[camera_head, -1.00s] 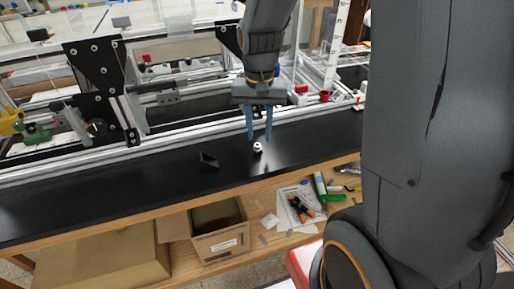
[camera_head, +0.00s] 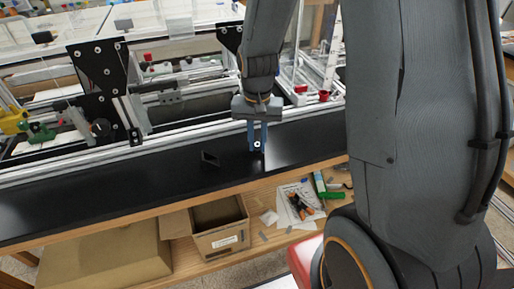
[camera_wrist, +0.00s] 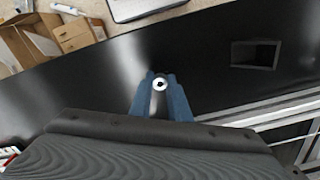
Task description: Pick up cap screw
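The cap screw (camera_head: 257,144) is a small white, round-headed piece with a dark socket, at the black bench top. My gripper (camera_head: 258,147) points down at it with blue fingers on both sides. In the wrist view, the cap screw (camera_wrist: 160,85) sits between the fingertips (camera_wrist: 161,80), its socket facing the camera. The fingers look shut on it, with little gap left. Its lower part is mostly hidden by the fingers. I cannot tell whether it touches the bench top.
A small dark open square piece (camera_head: 210,158) lies left of my gripper; the wrist view shows it at right (camera_wrist: 255,54). The aluminium extrusion frame (camera_head: 180,137) runs behind. An open cardboard box (camera_head: 222,242) stands below the black bench top (camera_head: 120,185).

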